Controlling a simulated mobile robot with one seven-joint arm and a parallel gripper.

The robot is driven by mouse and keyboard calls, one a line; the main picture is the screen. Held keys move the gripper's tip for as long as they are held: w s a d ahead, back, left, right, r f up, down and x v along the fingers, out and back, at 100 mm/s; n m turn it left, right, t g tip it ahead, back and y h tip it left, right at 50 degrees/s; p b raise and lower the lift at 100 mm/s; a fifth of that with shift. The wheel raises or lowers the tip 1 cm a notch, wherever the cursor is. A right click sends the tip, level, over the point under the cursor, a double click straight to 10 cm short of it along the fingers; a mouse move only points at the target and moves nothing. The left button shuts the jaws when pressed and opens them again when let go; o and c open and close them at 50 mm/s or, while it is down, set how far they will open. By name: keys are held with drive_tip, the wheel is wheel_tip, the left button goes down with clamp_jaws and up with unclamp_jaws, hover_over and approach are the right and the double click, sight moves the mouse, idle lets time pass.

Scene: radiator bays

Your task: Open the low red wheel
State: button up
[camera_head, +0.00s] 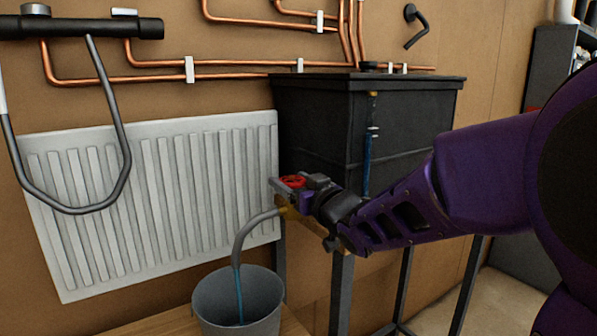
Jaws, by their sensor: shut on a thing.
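The low red wheel (293,181) sits on a brass-coloured valve (289,211) at the lower front of the dark tank. My gripper (290,185) reaches in from the right and is shut on the red wheel, its fingers around the rim. The fingers hide part of the wheel. A grey curved spout (246,231) runs from the valve to the left and down. A thin blue stream (239,300) shows below the spout's end, inside the grey bucket (270,326).
The black tank (415,120) stands on dark legs behind my arm, with a blue level strip (369,160) on its front. A white radiator (170,205) hangs to the left. Copper pipes (235,67) and a looped grey hose (125,150) are on the wall.

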drive_tip(key=shift+r+n+g+y+p, duration=0.15)
drive_tip(key=shift+n+g+y+p, duration=0.8)
drive_tip(key=shift+y+p, duration=0.6)
drive_tip(key=shift+n+g+y+p, duration=0.25)
drive_tip(key=shift+n+g+p, duration=0.15)
drive_tip(key=shift+p, duration=0.25)
drive_tip(key=o, duration=1.3)
drive_tip(key=v, duration=1.7)
drive_tip(key=shift+s+d, duration=0.1)
